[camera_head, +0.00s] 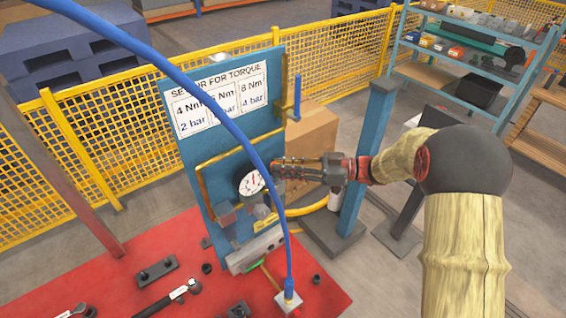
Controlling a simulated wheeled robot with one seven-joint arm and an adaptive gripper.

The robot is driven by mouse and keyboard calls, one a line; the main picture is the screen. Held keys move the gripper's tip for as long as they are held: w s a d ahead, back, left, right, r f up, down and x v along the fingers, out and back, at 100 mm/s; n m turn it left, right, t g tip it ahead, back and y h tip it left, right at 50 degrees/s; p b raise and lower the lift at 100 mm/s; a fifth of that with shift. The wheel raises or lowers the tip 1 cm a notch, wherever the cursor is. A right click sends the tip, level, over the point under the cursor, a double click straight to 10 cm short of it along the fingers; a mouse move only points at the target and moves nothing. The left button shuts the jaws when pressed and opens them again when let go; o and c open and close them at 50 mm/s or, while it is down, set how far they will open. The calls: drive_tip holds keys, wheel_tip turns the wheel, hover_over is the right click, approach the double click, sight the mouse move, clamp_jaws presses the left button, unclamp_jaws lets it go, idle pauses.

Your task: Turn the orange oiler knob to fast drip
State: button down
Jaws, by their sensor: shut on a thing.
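The blue board (185,150) stands upright on the red surface and carries a round white pressure gauge (252,184), yellow pipes and grey fittings. My gripper (278,167) reaches in from the right. Its fingers are close together, pointing left, just right of and above the gauge. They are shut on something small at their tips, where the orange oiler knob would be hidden. I cannot make out the knob's shape or its setting.
A blue hose (190,70) arcs in front of the board to a fitting (288,300) on the red surface (205,300). Tools lie at the front left. A cardboard box (312,130) is behind.

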drive_tip(key=shift+w+n+g+p, duration=0.15)
drive_tip(key=shift+n+g+p, duration=0.25)
drive_tip(key=shift+g, duration=0.5)
drive_tip(key=shift+n, duration=0.3)
drive_tip(key=c, duration=1.7)
unclamp_jaws()
drive_tip(key=shift+o, duration=0.2)
drive_tip(key=d, duration=0.8)
drive_tip(key=shift+c, duration=0.3)
